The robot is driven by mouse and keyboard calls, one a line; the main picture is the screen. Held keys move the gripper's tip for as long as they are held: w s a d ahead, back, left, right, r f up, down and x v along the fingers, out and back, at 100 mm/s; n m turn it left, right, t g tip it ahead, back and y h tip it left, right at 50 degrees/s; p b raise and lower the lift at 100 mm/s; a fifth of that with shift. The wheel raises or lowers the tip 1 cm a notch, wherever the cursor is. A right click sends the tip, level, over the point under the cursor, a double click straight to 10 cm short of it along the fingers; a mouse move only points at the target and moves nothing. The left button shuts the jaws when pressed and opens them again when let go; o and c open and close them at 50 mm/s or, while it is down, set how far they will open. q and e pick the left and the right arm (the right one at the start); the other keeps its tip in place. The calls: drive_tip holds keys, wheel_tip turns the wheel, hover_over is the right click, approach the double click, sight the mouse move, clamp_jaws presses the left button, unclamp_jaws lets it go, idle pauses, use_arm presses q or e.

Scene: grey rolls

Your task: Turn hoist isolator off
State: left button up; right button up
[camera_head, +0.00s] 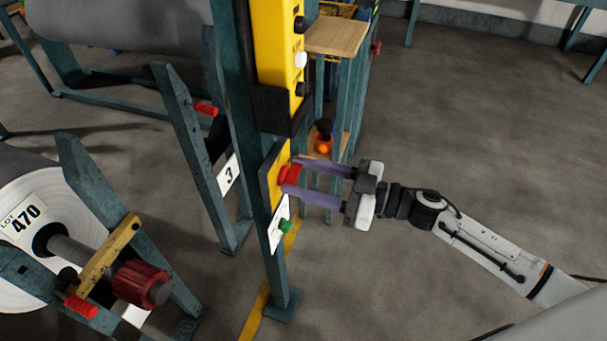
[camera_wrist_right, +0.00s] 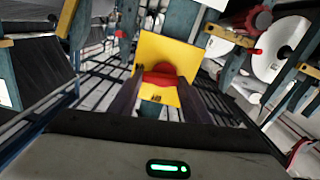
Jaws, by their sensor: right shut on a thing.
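The hoist isolator is a red knob (camera_head: 289,175) on a yellow plate (camera_head: 271,168), fixed to a teal post below a yellow control box. My right gripper (camera_head: 290,176) reaches in from the right with its two purple fingers shut on the red knob. In the right wrist view the red knob (camera_wrist_right: 160,79) sits between the dark fingertips, in front of the yellow plate (camera_wrist_right: 163,50). The knob's exact angle is hard to tell, as the fingers partly cover it. My left gripper is not in view.
The yellow control box (camera_head: 278,45) is above. A roll stand with a white roll (camera_head: 25,235) is at the left. A wooden-topped stand (camera_head: 337,37) is behind. Floor at right is clear.

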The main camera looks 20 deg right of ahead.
drive_tip(key=shift+s+a+r+n+b, duration=0.1)
drive_tip(key=shift+n+b, duration=0.2)
drive_tip(key=shift+n, duration=2.35)
drive_tip(key=shift+s+a+f+n+b, duration=0.15)
drive_tip(key=shift+n+b, duration=0.1)
drive_tip(key=shift+n, duration=2.45)
drive_tip(key=shift+s+r+n+b, duration=0.15)
drive_tip(key=shift+n+b, duration=0.15)
drive_tip(key=shift+n, duration=2.65)
drive_tip(key=o, duration=1)
drive_tip(key=shift+o, duration=0.2)
